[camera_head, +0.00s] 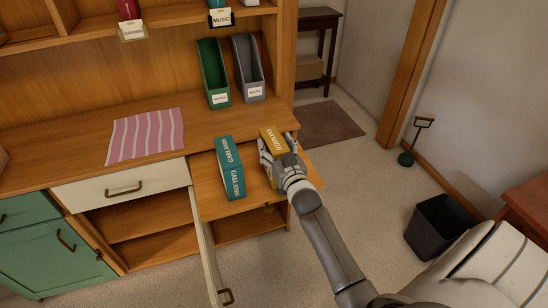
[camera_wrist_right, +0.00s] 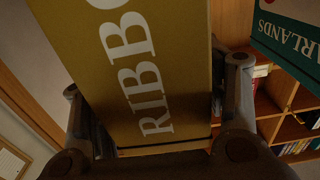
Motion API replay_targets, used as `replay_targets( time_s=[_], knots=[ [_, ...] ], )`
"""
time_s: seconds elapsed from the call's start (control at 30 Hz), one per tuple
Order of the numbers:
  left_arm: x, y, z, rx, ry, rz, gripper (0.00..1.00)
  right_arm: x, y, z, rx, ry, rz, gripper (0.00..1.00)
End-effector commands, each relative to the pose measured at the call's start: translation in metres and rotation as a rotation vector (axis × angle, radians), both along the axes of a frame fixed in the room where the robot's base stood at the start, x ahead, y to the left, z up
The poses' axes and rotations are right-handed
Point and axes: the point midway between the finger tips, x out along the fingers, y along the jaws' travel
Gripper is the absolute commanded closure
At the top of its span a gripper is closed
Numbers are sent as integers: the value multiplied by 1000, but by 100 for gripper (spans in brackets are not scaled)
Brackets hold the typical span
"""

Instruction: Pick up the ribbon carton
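The ribbon carton (camera_head: 272,139) is mustard yellow with white lettering. It stands at the right of the wooden pull-out board, just below the desk top. My right gripper (camera_head: 274,158) is at its near end, with a finger on each side. In the right wrist view the carton (camera_wrist_right: 150,75) fills the space between the fingers of the gripper (camera_wrist_right: 158,85). I cannot tell whether both fingers press on it, nor whether its underside touches the board. My left gripper is not in view.
A teal garland carton (camera_head: 230,168) stands close left of the ribbon carton; it also shows in the right wrist view (camera_wrist_right: 290,35). A green file holder (camera_head: 212,75) and a grey one (camera_head: 247,68) stand behind. A striped cloth (camera_head: 146,135) lies left. An open cabinet door (camera_head: 207,250) juts out below.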

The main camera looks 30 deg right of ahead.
Motion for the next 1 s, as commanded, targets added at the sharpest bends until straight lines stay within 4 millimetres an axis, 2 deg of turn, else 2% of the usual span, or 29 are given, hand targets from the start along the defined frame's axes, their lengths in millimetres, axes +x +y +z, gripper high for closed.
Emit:
replay_targets(
  time_s=[0.03,0.4,0.47,0.83,1.0],
  knots=[
    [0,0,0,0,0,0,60,0,0,0,0,0,0,46],
    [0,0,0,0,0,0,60,0,0,0,1,0,0,94],
    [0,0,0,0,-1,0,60,0,0,0,1,0,0,100],
    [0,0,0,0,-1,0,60,0,0,7,-1,-5,0,100],
    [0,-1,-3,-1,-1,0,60,0,0,31,-2,-9,1,100]
  ],
)
